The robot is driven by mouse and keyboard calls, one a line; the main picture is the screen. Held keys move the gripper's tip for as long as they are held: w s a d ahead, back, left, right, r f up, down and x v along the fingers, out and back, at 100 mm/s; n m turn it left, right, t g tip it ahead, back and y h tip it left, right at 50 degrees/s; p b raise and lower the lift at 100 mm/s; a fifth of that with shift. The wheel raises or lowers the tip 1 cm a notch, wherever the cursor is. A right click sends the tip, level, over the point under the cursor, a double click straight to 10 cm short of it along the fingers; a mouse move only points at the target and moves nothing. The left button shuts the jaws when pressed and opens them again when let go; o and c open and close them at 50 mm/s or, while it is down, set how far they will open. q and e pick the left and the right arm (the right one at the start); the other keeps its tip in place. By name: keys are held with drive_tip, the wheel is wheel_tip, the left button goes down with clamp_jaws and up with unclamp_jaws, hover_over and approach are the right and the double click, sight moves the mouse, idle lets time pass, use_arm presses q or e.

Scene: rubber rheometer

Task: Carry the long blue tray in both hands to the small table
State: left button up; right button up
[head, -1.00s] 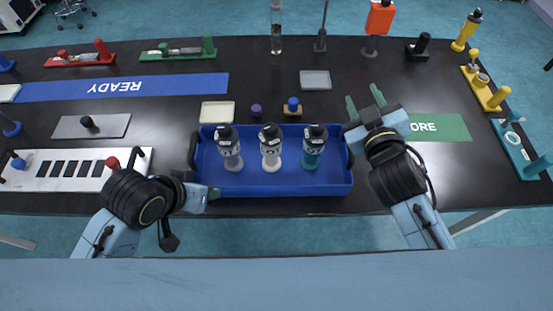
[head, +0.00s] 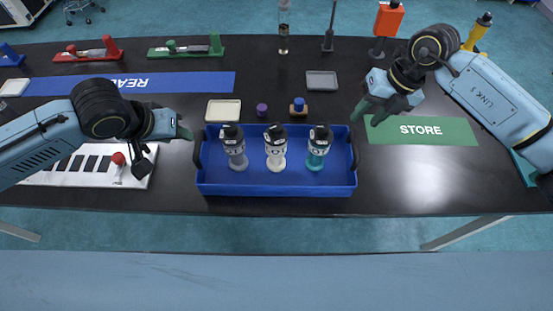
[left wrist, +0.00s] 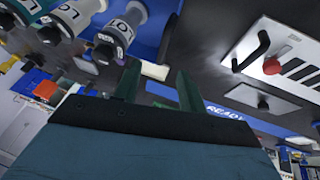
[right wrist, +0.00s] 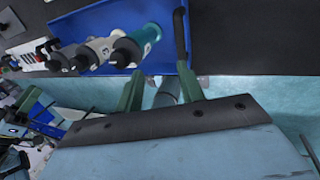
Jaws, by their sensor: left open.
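The long blue tray (head: 280,191) lies on the black table with a dark handle at each end. Three bottles with black caps stand in it: grey (head: 237,152), white (head: 275,150) and teal (head: 318,150). My left gripper (head: 187,132) is open and empty just outside the tray's left handle (head: 197,150); its separated fingers (left wrist: 157,88) show in the left wrist view. My right gripper (head: 368,112) is open beyond the tray's far right corner, close to the right handle (head: 355,147). In the right wrist view its fingers (right wrist: 160,90) are apart with nothing gripped.
A green STORE mat (head: 455,131) lies right of the tray. A beige dish (head: 222,111), purple piece (head: 262,110), blue-topped piece (head: 298,107) and grey dish (head: 322,80) sit behind it. A white panel (head: 70,178) lies at left. No separate small table is identifiable.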

sight(197, 144)
use_arm(q)
drive_tip(key=shift+w+a+r, duration=0.1)
drive_tip(key=shift+a+r, duration=0.05)
drive_tip(key=shift+a, duration=0.25)
use_arm(e)
drive_tip(key=d+h, duration=0.1)
drive_tip(key=d, duration=0.1)
drive_tip(key=shift+w+d, duration=0.1)
drive_tip(key=shift+d, duration=0.25)
use_arm(q)
drive_tip(key=x, duration=1.3)
drive_tip(key=shift+w, duration=0.15)
use_arm(e)
drive_tip(key=x, duration=1.3)
drive_tip(key=shift+d+f, duration=0.1)
drive_tip(key=shift+f, duration=0.05)
use_arm(q)
clamp_jaws()
use_arm(e)
clamp_jaws()
